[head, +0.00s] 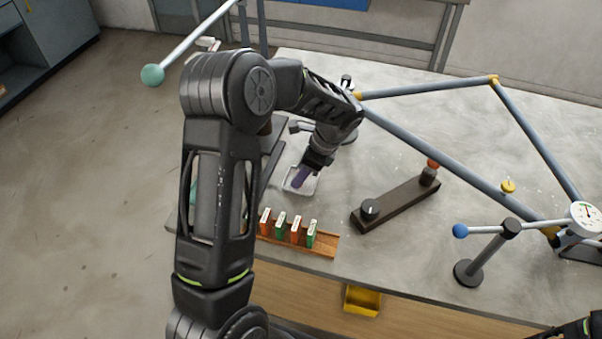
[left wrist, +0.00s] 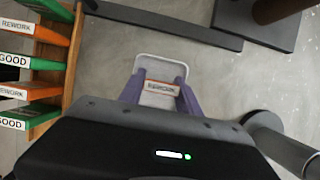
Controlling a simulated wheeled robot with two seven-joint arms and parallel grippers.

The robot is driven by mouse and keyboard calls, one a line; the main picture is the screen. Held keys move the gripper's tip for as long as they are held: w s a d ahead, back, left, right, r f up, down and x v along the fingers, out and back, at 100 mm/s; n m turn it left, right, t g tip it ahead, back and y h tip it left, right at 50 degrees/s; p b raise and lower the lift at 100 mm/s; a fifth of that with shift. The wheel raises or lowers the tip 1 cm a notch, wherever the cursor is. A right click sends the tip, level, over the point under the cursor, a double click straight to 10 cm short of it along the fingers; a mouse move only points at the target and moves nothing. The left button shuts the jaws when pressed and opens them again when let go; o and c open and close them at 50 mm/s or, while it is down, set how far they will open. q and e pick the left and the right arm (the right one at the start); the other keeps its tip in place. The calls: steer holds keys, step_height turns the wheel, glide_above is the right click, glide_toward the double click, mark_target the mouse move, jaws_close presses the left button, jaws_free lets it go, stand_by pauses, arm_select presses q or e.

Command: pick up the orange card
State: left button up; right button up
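An orange card (left wrist: 160,88) with a REWORK label sits between the purple fingers of my left gripper (left wrist: 162,92) in the left wrist view. The fingers meet both ends of its label with no visible gap. A pale shallow tray (left wrist: 155,63) lies just beyond and below the card. In the head view my left gripper (head: 299,178) points down at the tray (head: 289,186); the card is hidden there. A wooden rack (head: 322,246) holds orange and green cards, including orange ones (head: 296,230), labelled REWORK and GOOD. My right gripper is out of view.
A dark bar with knobs (head: 398,203) lies right of the tray. A grey tube frame (head: 430,147) and a blue-knobbed clamp stand (head: 468,270) occupy the right side. A yellow bin (head: 362,300) is below the table's front edge. Dark stand bases (left wrist: 262,20) are near the tray.

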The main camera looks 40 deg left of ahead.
arm_select(q)
steer(key=c, duration=0.5)
steer(key=shift+o, duration=0.2)
step_height(320, 180, up, 10)
steer(key=shift+f+b, duration=0.25)
steer(key=shift+b, duration=0.5)
steer(key=shift+r, duration=0.3)
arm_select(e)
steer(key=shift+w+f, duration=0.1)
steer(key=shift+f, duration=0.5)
